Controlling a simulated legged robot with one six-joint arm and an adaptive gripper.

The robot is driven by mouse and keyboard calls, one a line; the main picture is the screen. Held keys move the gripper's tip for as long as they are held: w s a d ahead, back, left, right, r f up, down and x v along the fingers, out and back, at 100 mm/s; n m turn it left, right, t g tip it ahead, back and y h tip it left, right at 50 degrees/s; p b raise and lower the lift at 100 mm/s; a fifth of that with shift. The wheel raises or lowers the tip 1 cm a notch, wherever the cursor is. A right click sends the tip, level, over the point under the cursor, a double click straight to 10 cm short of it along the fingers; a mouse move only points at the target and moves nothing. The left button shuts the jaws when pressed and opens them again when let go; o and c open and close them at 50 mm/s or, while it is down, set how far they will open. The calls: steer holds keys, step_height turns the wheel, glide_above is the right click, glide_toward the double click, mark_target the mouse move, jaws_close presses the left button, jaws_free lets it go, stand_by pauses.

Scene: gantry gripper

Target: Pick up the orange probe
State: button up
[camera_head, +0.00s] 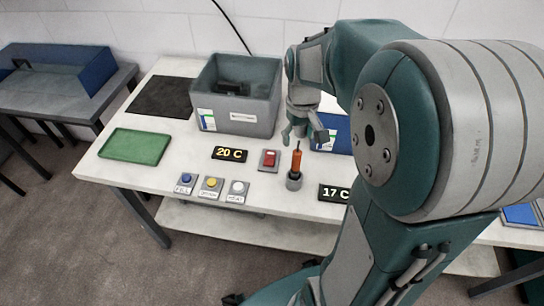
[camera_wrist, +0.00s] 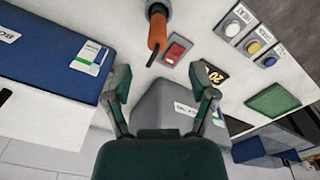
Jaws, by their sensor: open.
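The orange probe (camera_head: 296,161) stands upright in a small grey holder (camera_head: 294,182) near the front of the white table. A thin dark tip points up from it. In the wrist view the probe (camera_wrist: 157,32) shows at the top, beyond my fingers and near the middle. My gripper (camera_head: 304,131) is above and behind the probe, close to it but apart. In the wrist view my gripper (camera_wrist: 163,88) has its two fingers spread wide with nothing between them.
A grey bin (camera_head: 240,122) stands behind, with a blue box (camera_head: 335,133) right of my gripper. A red switch (camera_head: 269,159), displays reading 20 C (camera_head: 230,153) and 17 C (camera_head: 334,194), and several buttons (camera_head: 211,184) surround the holder. A green tray (camera_head: 135,146) lies left.

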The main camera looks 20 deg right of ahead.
mark_target(300, 150)
steer(key=shift+w+a+f, duration=0.2)
steer(key=f, duration=0.1)
steer(key=d+f, duration=0.1)
steer(key=f, duration=0.3)
steer(key=shift+s+d+f, duration=0.1)
steer(key=shift+d+f, duration=0.1)
steer(key=shift+d, duration=0.05)
steer(key=f, duration=0.2)
steer(key=a+f, duration=0.1)
steer(key=f, duration=0.1)
steer(key=shift+a+f, duration=0.15)
steer(key=shift+a, duration=0.05)
steer(key=shift+f, duration=0.35)
steer(key=shift+d+f, duration=0.1)
steer(key=shift+d, duration=0.4)
steer(key=c, duration=1)
steer(key=shift+a, duration=0.3)
jaws_close()
